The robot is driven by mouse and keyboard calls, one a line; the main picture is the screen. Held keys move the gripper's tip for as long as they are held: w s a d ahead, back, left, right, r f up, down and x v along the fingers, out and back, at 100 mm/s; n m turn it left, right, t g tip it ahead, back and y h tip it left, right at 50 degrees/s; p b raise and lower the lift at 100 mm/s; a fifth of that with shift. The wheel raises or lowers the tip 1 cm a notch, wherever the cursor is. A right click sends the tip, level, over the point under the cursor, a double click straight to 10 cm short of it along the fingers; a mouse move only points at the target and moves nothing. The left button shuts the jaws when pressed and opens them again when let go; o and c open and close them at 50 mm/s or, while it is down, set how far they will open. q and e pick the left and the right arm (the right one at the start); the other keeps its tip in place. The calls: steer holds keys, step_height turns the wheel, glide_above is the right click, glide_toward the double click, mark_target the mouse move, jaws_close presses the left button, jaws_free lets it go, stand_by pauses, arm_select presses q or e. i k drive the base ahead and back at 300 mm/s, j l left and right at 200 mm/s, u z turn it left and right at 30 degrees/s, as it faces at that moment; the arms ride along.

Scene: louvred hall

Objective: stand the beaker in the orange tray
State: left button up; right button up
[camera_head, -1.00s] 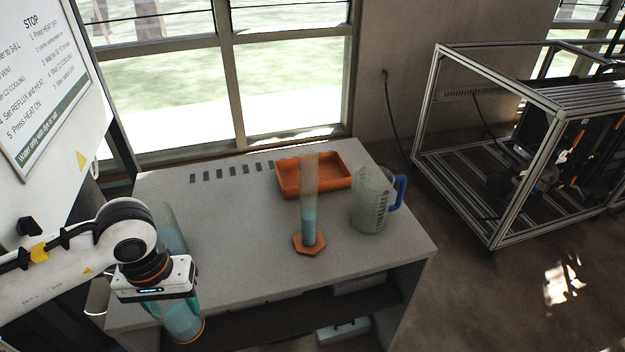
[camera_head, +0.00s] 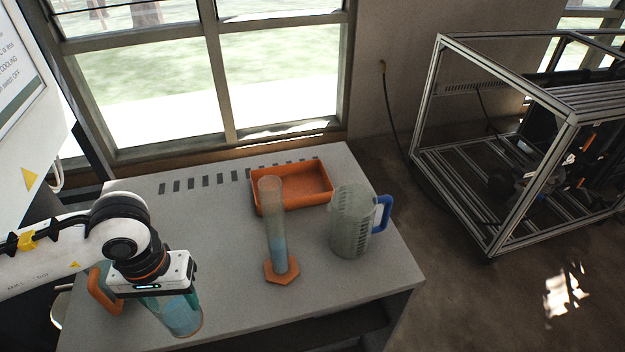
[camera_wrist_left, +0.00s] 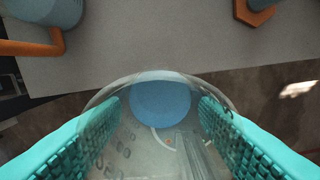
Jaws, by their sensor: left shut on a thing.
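The beaker (camera_head: 184,319) is clear and holds blue liquid. My left gripper (camera_head: 166,295) is shut on it at the front left of the grey table. In the left wrist view the beaker (camera_wrist_left: 160,140) sits between the two teal fingers, its blue liquid showing through the glass. In the head view its upper part is hidden by the gripper, and its height over the table edge is hard to tell. The orange tray (camera_head: 318,201) lies at the back of the table, right of and beyond the gripper, and looks empty. My right gripper is not in view.
A measuring cylinder (camera_head: 275,230) with an orange base stands in front of the tray. A jug (camera_head: 348,228) with a blue handle stands right of it. An orange-handled jug (camera_head: 101,292) is partly hidden behind my left arm. The table (camera_head: 220,290) is bare between arm and cylinder.

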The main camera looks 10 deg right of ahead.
mark_target(292, 189)
steer(key=i+j+z, duration=0.3)
steer(key=i+z, duration=0.15)
steer(key=i+j+z, duration=0.4)
steer(key=j, duration=0.05)
